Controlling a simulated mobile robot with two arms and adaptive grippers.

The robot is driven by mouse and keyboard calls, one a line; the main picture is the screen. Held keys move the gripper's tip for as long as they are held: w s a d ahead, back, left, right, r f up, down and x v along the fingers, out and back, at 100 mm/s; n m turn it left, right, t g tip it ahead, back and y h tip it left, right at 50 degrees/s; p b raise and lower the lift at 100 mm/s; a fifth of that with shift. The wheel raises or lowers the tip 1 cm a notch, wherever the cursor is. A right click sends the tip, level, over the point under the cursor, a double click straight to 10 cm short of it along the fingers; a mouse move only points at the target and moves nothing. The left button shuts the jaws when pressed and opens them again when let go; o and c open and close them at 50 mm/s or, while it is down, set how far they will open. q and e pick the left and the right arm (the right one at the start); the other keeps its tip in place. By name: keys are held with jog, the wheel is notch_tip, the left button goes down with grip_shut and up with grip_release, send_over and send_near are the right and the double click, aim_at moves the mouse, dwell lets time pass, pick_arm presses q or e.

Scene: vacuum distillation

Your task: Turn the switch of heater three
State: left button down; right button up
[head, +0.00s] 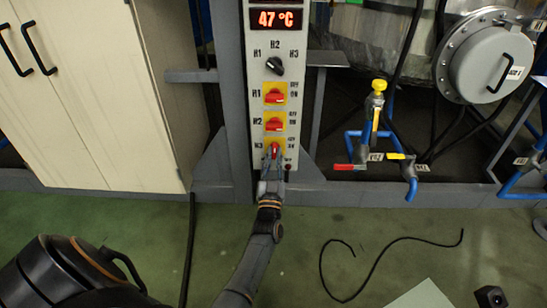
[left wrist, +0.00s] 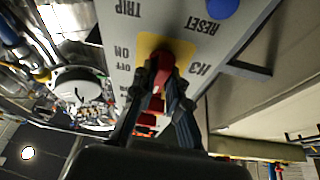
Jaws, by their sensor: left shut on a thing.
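The switch of heater three (head: 275,150) is a red knob on a yellow plate, the lowest of three on the grey control panel (head: 259,50). My left gripper (head: 272,168) is at this switch, coming up from below. In the left wrist view the red knob (left wrist: 160,68) sits between the two fingers of my left gripper (left wrist: 164,82), which are shut on it. The labels H3, ON and OFF beside it appear upside down there. The fingers partly hide the knob, so its exact angle is hard to tell. My right gripper is not in view.
The H2 switch (head: 274,124) and H1 switch (head: 275,97) sit above, with a black selector (head: 274,66) and a 47 °C display (head: 276,19). A blue reset button (left wrist: 222,8) is near H3. Blue pipes with valves (head: 375,125) stand right; a cable (head: 375,265) lies on the floor.

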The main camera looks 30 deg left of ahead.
pick_arm(q)
jog(key=shift+w+r+n+y, duration=0.15)
jog(key=shift+r+n+y, duration=0.1)
jog(key=shift+n+y, duration=0.5)
jog(key=c, duration=1.3)
grip_release()
jog(key=shift+c, duration=0.2)
jog(key=shift+f, duration=0.2)
